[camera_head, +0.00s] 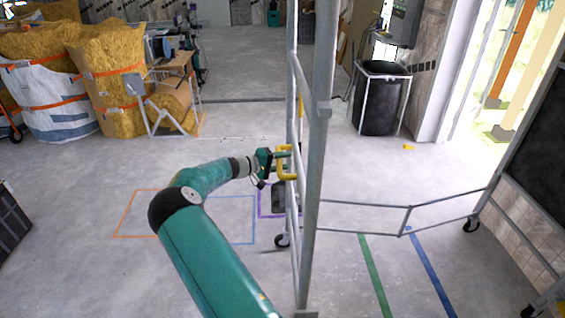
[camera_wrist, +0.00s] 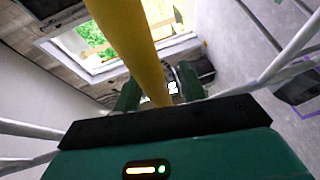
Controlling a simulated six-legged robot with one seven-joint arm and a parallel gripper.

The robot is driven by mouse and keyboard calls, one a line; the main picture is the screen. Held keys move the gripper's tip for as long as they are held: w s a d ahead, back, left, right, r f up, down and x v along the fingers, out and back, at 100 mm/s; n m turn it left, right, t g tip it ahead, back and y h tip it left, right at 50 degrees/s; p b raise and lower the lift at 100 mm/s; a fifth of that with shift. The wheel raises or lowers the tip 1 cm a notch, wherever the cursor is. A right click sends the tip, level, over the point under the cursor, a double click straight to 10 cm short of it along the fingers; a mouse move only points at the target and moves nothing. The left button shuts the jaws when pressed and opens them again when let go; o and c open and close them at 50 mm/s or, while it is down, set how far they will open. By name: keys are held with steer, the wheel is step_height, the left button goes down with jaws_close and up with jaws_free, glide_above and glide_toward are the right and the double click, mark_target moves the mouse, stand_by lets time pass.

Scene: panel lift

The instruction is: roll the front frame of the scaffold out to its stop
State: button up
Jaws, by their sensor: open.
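The front frame of the scaffold (camera_head: 319,125) stands upright as grey tubes in the middle of the head view, with a castor (camera_head: 282,240) at its foot. A yellow handle (camera_head: 284,148) is fixed to its left side. My gripper (camera_head: 285,165) is at this handle, reaching from the left. In the wrist view the yellow bar (camera_wrist: 122,30) runs between the two green fingers of my gripper (camera_wrist: 159,88). The fingers are open, with gaps beside the bar. Whether either finger touches it cannot be told.
Bent grey braces (camera_head: 365,204) link the frame to a dark panel structure (camera_head: 540,130) on castors at right. A green line (camera_head: 374,275) and a blue line (camera_head: 432,275) cross the floor beneath. A black bin (camera_head: 380,100) stands behind. Floor left of the frame is mostly clear.

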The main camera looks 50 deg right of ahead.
steer(key=v, duration=1.3)
steer(key=shift+a, duration=0.3)
steer(key=shift+w+r, duration=0.1)
steer(key=s+a+r+n+t+y, duration=0.1)
steer(key=s+a+r+t+y, duration=0.3)
steer(key=s+a, duration=0.5)
steer(key=s+a+r+n+t+y, duration=0.2)
steer(key=s+a+r+y, duration=0.4)
steer(key=a, duration=1.1)
steer(key=s+a+r+n+t+y, duration=0.2)
steer(key=s+a+r+t+y, duration=0.2)
steer(key=s+a, duration=0.9)
step_height(320, 180, up, 3)
steer(key=shift+s+f+t+y, duration=0.1)
steer(key=shift+s+t+y, duration=0.3)
steer(key=shift+s+t, duration=0.35)
